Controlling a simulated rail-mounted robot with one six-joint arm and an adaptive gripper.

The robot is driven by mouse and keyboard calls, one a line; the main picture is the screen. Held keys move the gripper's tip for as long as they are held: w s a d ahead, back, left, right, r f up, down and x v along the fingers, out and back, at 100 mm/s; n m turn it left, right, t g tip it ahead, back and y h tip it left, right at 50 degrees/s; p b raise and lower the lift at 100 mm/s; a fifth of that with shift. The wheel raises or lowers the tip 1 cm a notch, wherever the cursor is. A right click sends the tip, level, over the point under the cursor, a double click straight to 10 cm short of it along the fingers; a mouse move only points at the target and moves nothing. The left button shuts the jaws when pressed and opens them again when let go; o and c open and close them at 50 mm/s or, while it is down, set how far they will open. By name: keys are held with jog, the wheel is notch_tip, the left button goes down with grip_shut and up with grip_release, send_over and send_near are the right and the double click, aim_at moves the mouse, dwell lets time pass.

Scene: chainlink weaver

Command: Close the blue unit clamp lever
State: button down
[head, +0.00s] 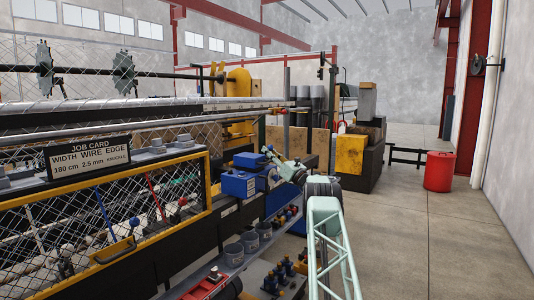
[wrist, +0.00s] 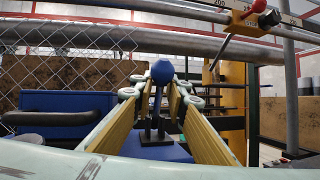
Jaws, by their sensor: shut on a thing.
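The blue unit (head: 239,185) is a blue box on the machine's near end, left of my gripper in the head view. Its blue top (wrist: 150,152) shows below the fingers in the wrist view. The clamp lever has a blue ball knob (wrist: 162,72) on a dark stem that rises from a dark bracket (wrist: 155,137). My gripper (wrist: 158,92) has its fingers on both sides of the stem, just below the knob, and is shut on it. In the head view my gripper (head: 272,157) reaches left to the unit; the fingertip contact is too small to tell there.
Metal bars (wrist: 100,38) and a chain-link mesh cross behind the lever. A red-knobbed part (wrist: 258,6) hangs at the upper right. Grey cups (head: 234,254) stand on a shelf below the unit. The floor on the right is open up to a red bin (head: 438,171).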

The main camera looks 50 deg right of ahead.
jog(key=c, duration=2.5)
grip_release()
jog(key=shift+s+d+r, duration=0.1)
jog(key=shift+s+r, duration=0.1)
jog(key=shift+s, duration=0.05)
jog(key=shift+c, duration=0.2)
jog(key=shift+w+f, duration=0.1)
jog(key=shift+f, duration=0.1)
jog(key=v, duration=1.2)
